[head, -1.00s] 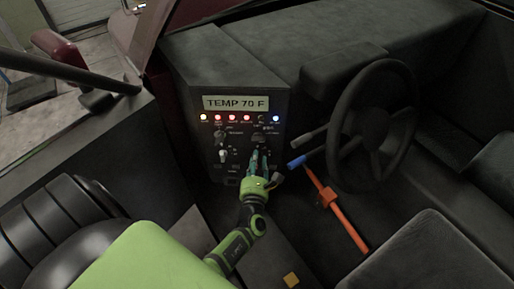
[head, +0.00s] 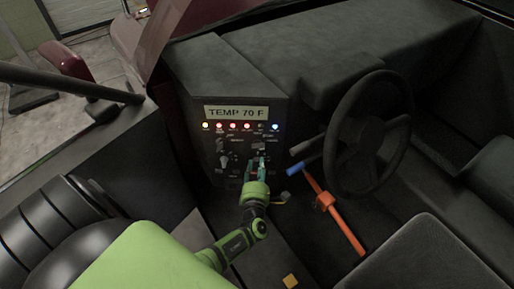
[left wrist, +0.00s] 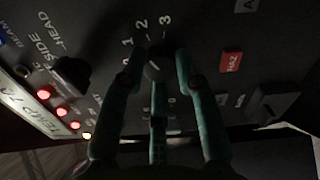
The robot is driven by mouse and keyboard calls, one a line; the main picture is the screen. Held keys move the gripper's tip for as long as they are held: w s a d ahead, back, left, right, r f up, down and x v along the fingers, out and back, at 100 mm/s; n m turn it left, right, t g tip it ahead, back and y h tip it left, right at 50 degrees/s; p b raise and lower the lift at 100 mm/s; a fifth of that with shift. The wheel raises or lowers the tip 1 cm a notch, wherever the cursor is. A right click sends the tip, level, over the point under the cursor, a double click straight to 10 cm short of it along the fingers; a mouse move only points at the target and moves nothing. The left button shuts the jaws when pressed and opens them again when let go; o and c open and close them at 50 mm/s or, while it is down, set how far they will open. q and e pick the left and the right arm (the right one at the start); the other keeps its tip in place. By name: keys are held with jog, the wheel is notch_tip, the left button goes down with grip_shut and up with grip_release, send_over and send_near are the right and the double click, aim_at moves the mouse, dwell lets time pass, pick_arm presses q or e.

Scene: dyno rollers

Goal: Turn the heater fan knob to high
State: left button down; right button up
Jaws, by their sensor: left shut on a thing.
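A dark round knob (left wrist: 158,68) with a small light mark sits on the control panel in the left wrist view. The numbers 0, 1, 2 and 3 are printed around its upper side. I cannot tell clearly which number the mark points at. My left gripper (left wrist: 159,66) has its teal fingers on either side of this knob and is shut on it. In the head view my left gripper (head: 258,165) is at the lower right of the control panel (head: 195,110), and its fingers partly hide the knob. My right gripper is not in view.
A row of lights lies under the TEMP 70 F display (head: 236,112). The steering wheel (head: 368,130) and an orange lever (head: 330,205) stand to the right.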

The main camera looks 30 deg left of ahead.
pick_arm(q)
jog(key=m+p, duration=0.2)
jog(key=m, duration=0.3)
jog(key=shift+r, duration=0.1)
jog(key=shift+d+m+y+p, duration=0.1)
jog(key=shift+m+y+p, duration=0.3)
jog(key=shift+m, duration=1.7)
jog(key=c, duration=0.9)
grip_release()
jog(key=v, duration=1.2)
